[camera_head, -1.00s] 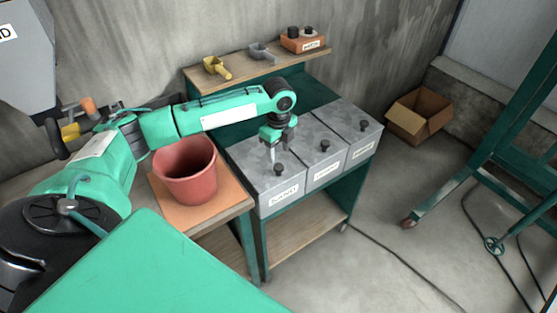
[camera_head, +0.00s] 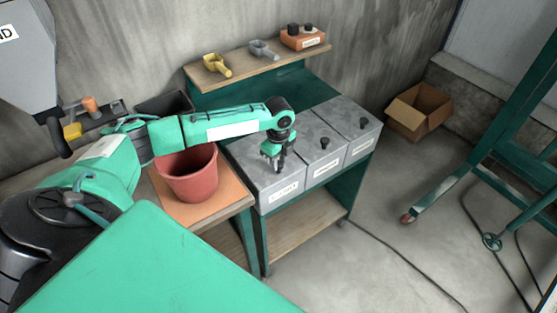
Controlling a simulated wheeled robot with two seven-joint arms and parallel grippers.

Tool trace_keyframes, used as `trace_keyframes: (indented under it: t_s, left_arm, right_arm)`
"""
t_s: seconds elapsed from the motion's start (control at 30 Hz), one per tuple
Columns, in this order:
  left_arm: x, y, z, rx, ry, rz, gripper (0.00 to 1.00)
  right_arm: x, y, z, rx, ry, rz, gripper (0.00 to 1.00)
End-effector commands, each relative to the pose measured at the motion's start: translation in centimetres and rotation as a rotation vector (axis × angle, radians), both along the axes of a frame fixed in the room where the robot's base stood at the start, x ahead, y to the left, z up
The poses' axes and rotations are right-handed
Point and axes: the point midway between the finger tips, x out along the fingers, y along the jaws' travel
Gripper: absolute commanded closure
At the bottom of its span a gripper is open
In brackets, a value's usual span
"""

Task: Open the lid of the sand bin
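Three grey metal bins stand side by side in a green rack, all with flat lids down. The left bin (camera_head: 259,180) carries a white label too blurred to read surely. The middle bin (camera_head: 319,143) has a black knob (camera_head: 324,143) on its lid. The right bin (camera_head: 358,123) has a similar knob (camera_head: 365,124). I cannot tell by label which one is the sand bin. My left gripper (camera_head: 277,166) points down over the left bin's lid with its fingers at the knob, which they mostly hide. Whether they grip it is unclear. My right gripper is not in view.
A red bucket (camera_head: 191,178) stands on a small table left of the bins. The shelf (camera_head: 238,75) behind holds a yellow scoop (camera_head: 217,64), a grey scoop (camera_head: 263,49) and an orange block (camera_head: 305,38). A cardboard box (camera_head: 419,110) lies on the floor at right.

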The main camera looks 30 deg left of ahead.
Motion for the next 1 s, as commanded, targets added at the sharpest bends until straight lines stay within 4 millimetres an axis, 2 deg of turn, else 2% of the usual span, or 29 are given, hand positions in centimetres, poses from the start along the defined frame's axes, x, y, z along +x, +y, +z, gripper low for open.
trace_keyframes:
  t_s: [0.2, 0.37, 0.57, 0.8, 1.0]
  left_arm:
    - [0.1, 0.2, 0.0, 0.000, 0.001, 0.001, 1.00]
    - [0.8, 1.9, 0.0, 0.001, 0.001, 0.004, 1.00]
    - [2.6, 6.2, -0.1, 0.000, 0.000, 0.008, 1.00]
    - [5.0, 11.9, -0.2, -0.001, -0.001, 0.006, 1.00]
    - [6.2, 15.1, -0.2, -0.001, 0.000, 0.005, 1.00]
  right_arm:
    - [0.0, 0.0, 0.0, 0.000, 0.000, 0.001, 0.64]
    - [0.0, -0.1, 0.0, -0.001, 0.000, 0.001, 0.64]
    - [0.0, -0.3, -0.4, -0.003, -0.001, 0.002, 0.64]
    - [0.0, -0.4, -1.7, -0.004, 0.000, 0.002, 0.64]
    - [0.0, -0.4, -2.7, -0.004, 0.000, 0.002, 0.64]
